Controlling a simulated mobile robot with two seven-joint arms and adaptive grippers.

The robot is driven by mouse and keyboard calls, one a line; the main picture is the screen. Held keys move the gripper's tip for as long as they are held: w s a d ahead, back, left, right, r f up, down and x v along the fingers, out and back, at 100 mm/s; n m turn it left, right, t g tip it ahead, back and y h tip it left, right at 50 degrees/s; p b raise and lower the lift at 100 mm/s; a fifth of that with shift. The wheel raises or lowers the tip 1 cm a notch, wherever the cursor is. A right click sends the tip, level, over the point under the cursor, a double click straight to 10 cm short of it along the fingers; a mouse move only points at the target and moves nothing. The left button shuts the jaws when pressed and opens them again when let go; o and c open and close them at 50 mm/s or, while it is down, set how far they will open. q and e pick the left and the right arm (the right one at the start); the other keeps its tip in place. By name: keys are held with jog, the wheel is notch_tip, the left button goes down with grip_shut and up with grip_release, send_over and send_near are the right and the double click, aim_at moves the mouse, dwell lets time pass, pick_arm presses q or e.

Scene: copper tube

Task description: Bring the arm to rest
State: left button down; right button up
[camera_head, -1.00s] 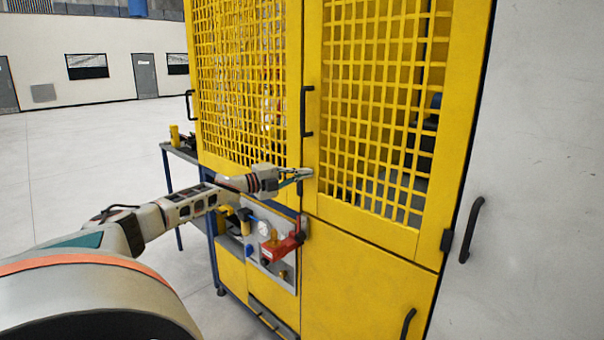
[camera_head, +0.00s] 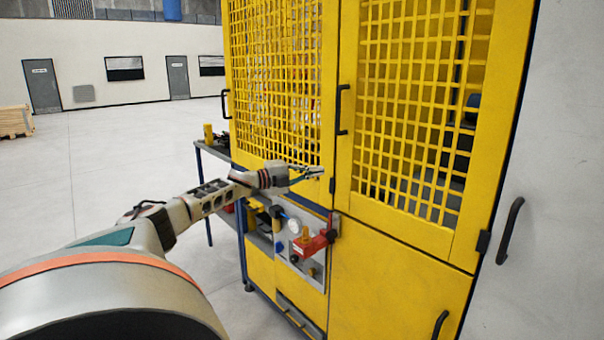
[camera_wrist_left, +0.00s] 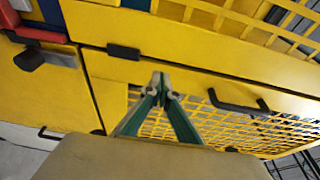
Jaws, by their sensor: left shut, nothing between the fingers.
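My left arm comes in from the left in the head view and reaches toward the yellow cabinet (camera_head: 400,228). My left gripper (camera_head: 318,172) is in front of the cabinet's mesh doors, above a grey panel with a gauge and a red part. In the left wrist view, the gripper's fingertips (camera_wrist_left: 161,80) meet, with nothing between them. Yellow mesh and a black door handle (camera_wrist_left: 238,104) lie beyond them. I cannot tell the exact gap between the fingertips and the cabinet. My right gripper is not in view.
The grey panel (camera_head: 310,262) with a red part (camera_head: 314,244) and a gauge (camera_head: 295,225) sits below the gripper. A blue-legged table (camera_head: 215,150) stands left of the cabinet. Black handles stick out from the doors. Open floor (camera_head: 110,165) lies to the left.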

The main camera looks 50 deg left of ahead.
pick_arm(q)
jog(key=a, duration=0.1)
jog(key=s+a+b, duration=0.1)
jog(key=a, duration=0.2)
jog(key=shift+s+a+r, duration=0.1)
jog(key=shift+s+a, duration=0.15)
jog(key=shift+s, duration=0.15)
jog(key=shift+w, duration=0.1)
